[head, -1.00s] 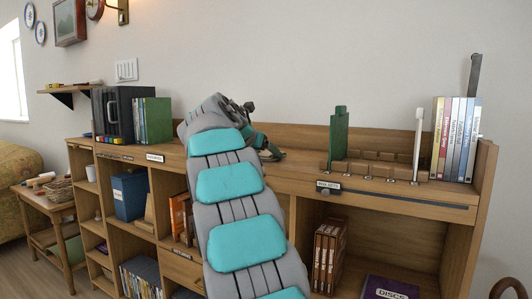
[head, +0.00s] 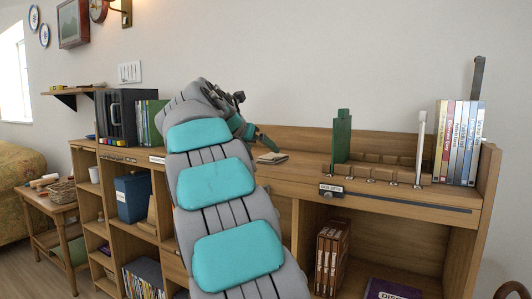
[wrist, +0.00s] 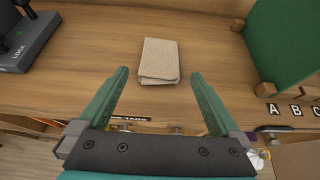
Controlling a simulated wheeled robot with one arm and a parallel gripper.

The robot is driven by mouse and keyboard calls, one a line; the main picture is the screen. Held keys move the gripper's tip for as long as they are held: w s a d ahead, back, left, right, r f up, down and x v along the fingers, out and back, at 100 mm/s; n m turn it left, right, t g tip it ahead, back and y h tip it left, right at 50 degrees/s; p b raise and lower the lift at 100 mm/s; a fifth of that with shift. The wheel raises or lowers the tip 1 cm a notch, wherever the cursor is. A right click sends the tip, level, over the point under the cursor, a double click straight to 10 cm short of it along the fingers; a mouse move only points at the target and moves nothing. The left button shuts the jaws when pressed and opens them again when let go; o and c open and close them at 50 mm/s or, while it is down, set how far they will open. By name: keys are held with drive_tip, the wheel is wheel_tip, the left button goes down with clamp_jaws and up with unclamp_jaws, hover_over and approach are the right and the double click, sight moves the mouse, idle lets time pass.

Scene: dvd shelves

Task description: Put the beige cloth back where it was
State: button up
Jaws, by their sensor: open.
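The beige cloth (wrist: 159,60) lies folded flat on the wooden shelf top in the wrist view. It also shows in the head view (head: 272,158), just right of my gripper's fingers. My gripper (wrist: 158,95) is open, with its two green fingers spread. The cloth lies just beyond the fingertips, roughly centred between them, and nothing is held. In the head view my gripper (head: 262,139) is partly hidden behind my arm.
A dark device (wrist: 30,38) stands left of the cloth in the wrist view. A green upright divider (head: 341,136) stands to the right, with a wooden slotted rack (head: 385,170) and several DVD cases (head: 458,142) beyond. The shelf top around the cloth is clear.

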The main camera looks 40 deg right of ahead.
drive_tip(key=v, duration=0.5)
drive_tip(key=shift+s+a, duration=0.1)
drive_tip(key=shift+a, duration=0.15)
drive_tip(key=s+a+f+m+g+y, duration=0.1)
drive_tip(key=s+a+f+m+y, duration=0.1)
drive_tip(key=s+a+f+m, duration=0.45)
drive_tip(key=s+a+f+m+g+y, duration=0.15)
drive_tip(key=s+f, duration=0.25)
drive_tip(key=f, duration=0.5)
drive_tip(key=s+a+f+m+y, duration=0.3)
drive_tip(key=s+a+f+m, duration=0.15)
drive_tip(key=f, duration=0.35)
drive_tip(key=s+a+f+m+g+y, duration=0.1)
drive_tip(key=s+a+f+m, duration=0.2)
drive_tip(key=s+a+f, duration=0.2)
drive_tip(key=s+a+f+m+g+y, duration=0.1)
drive_tip(key=s+a+f, duration=0.4)
drive_tip(key=s, duration=0.6)
drive_tip(key=s+a+f+m+g+y, duration=0.2)
drive_tip(key=s+a+f+m+y, duration=0.1)
drive_tip(key=s+a+f+m, duration=0.3)
drive_tip(key=shift+s+f, duration=0.75)
drive_tip(key=shift+s, duration=0.2)
